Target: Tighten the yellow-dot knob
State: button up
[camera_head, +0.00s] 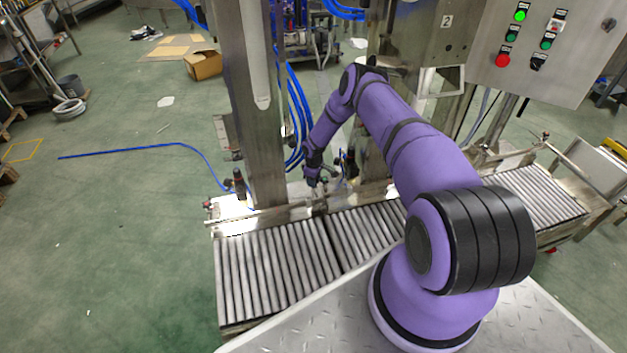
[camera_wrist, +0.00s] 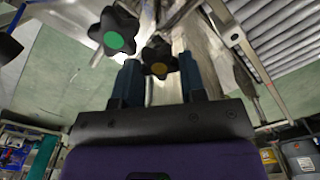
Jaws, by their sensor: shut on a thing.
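The yellow-dot knob (camera_wrist: 160,68) is a black lobed knob with a dull yellow dot at its centre, in the upper middle of the wrist view. My gripper (camera_wrist: 158,60) is shut on it, with one blue-grey finger on each side. A second black lobed knob with a green dot (camera_wrist: 114,38) sits just to the upper left, outside the fingers. In the head view my gripper (camera_head: 317,183) points down at the rail along the far side of the conveyor. The knobs are too small and hidden there to make out.
A roller conveyor (camera_head: 275,262) runs between my base and the steel machine column (camera_head: 252,110). Blue hoses (camera_head: 296,110) hang beside the column. A control box with buttons (camera_head: 555,85) stands at upper right. The green floor on the left is mostly open.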

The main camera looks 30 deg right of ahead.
jog(key=o, duration=0.9)
notch_tip(320, 180, up, 11)
jog(key=shift+f, duration=0.1)
dwell(0.3)
